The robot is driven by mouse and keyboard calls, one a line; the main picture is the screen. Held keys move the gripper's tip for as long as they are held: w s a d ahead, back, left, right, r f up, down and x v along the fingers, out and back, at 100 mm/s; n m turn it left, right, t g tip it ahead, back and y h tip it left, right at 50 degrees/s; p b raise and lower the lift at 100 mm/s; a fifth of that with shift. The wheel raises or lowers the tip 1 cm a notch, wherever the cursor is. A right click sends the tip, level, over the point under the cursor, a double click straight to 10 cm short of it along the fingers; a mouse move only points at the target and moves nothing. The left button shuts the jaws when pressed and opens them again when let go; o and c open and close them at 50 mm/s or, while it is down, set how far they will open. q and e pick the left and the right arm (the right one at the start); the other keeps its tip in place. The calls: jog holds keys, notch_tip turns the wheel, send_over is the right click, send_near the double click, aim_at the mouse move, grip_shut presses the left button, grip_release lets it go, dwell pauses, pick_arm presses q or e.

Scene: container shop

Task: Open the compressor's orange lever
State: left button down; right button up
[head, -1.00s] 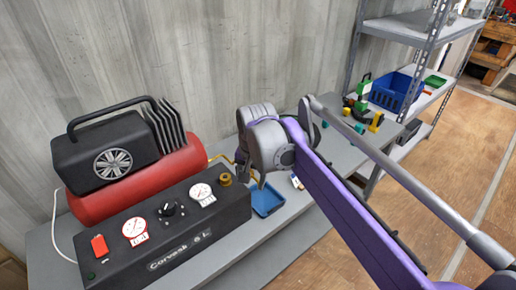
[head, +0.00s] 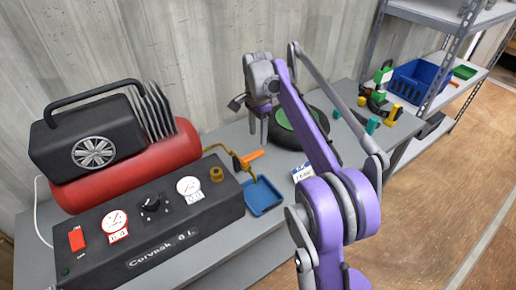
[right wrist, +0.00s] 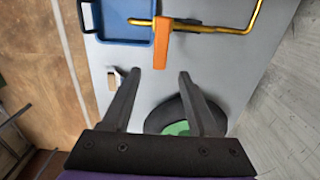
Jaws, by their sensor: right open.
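The compressor (head: 150,225) stands on the grey bench at the left, with a red tank (head: 130,172) and a black front panel. A brass pipe leaves its right end and carries the orange lever (head: 252,155). In the right wrist view the orange lever (right wrist: 162,44) hangs off the yellow pipe (right wrist: 210,27), just beyond the fingertips and between their lines. My left gripper is not in view.
A blue tray (head: 262,196) lies below the lever. A black round thing with a green centre (head: 283,120) lies behind my right arm, close to one finger.

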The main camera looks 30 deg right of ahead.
aim_at(258, 153)
notch_tip(258, 153, down, 7)
jog(key=shift+d+f, duration=0.1)
dwell(0.3)
grip_shut()
dwell(1.3)
